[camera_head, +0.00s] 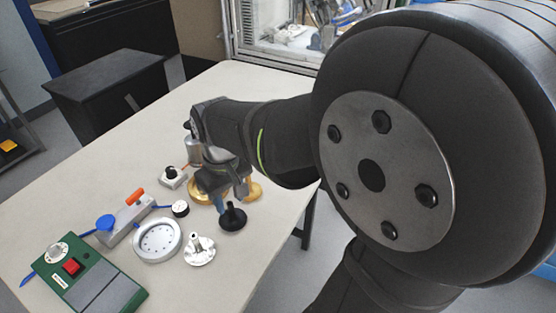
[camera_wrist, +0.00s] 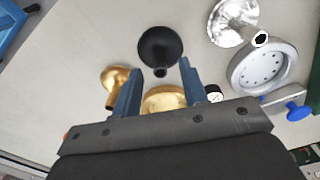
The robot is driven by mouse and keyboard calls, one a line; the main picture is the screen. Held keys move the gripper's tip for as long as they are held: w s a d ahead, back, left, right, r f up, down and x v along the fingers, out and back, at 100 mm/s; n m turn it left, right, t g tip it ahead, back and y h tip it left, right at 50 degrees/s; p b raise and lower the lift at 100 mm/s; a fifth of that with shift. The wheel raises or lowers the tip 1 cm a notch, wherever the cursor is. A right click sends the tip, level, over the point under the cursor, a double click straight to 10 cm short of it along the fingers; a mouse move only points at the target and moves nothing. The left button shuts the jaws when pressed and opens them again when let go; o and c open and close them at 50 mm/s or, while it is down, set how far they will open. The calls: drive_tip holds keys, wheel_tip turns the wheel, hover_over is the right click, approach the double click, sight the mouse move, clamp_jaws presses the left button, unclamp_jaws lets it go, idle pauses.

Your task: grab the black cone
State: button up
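The black cone (camera_head: 233,218) stands on the table with its wide base down and a narrow stem up. In the wrist view the black cone (camera_wrist: 160,46) lies just beyond the fingertips, its stem end pointing toward the gap between them. My gripper (camera_head: 226,186) is low over the table close to the cone, and in the head view it partly covers the cone's surroundings. In the wrist view my gripper (camera_wrist: 160,68) has its two blue fingers apart with nothing held between them. I cannot tell whether a finger touches the cone.
A gold cone (camera_wrist: 115,82) is beside the left finger, and a gold disc (camera_wrist: 163,100) shows between the fingers. A silver flanged part (camera_head: 200,250), a silver ring plate (camera_head: 157,240) and a small gauge (camera_head: 180,208) are near. A green control box (camera_head: 85,282) sits at the front left.

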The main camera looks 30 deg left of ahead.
sight(230, 203)
wheel_tip(230, 203, down, 5)
drive_tip(key=shift+a+r, duration=0.1)
clamp_jaws()
idle(0.4)
